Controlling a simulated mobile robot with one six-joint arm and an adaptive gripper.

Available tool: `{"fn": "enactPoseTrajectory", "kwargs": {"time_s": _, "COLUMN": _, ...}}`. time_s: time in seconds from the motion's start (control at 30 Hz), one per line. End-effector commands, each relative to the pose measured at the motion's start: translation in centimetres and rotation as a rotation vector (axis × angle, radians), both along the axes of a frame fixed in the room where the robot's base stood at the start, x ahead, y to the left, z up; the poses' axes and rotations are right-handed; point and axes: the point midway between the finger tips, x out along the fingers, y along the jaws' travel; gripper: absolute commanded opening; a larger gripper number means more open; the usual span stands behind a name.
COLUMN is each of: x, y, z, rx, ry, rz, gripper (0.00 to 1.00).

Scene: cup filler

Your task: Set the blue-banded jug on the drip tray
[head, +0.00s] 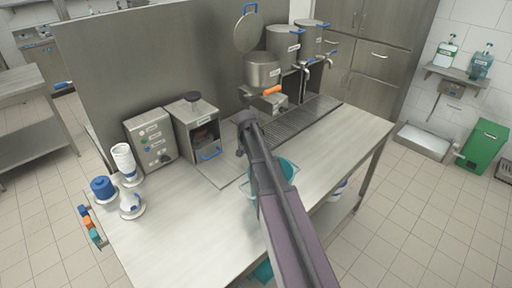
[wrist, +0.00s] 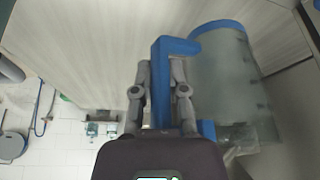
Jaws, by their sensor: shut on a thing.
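The blue-banded jug (wrist: 232,75) is in the wrist view, a cloudy see-through vessel with a blue band at its rim and a blue handle (wrist: 172,52). My gripper (wrist: 160,78) is shut on this handle, with a finger on each side, and the jug body is to its right. In the head view my gripper is hidden behind my arm. A teal-rimmed vessel (head: 287,170) shows partly behind that arm; I cannot tell surely if it is the held jug. The drip tray (head: 300,122) is a long dark grating on the counter under the taps. I see no jug on it.
Steel urns (head: 283,42) with taps stand behind the drip tray. An orange-handled part (head: 272,91) juts out near them. The counter front (head: 180,235) is clear.

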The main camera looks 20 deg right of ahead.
Motion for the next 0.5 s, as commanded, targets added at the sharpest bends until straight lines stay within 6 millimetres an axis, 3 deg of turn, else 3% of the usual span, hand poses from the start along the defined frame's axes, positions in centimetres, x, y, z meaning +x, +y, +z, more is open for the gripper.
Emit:
{"fn": "enactPoseTrajectory", "kwargs": {"time_s": 0.03, "x": 0.0, "y": 0.0, "z": 1.0, "rx": 0.000, "ry": 0.000, "rz": 0.000, "gripper": 0.00}}
{"fn": "enactPoseTrajectory", "kwargs": {"time_s": 0.2, "x": 0.0, "y": 0.0, "z": 2.2, "rx": 0.000, "ry": 0.000, "rz": 0.000, "gripper": 0.00}}
{"fn": "enactPoseTrajectory", "kwargs": {"time_s": 0.5, "x": 0.0, "y": 0.0, "z": 3.1, "rx": 0.000, "ry": 0.000, "rz": 0.000, "gripper": 0.00}}
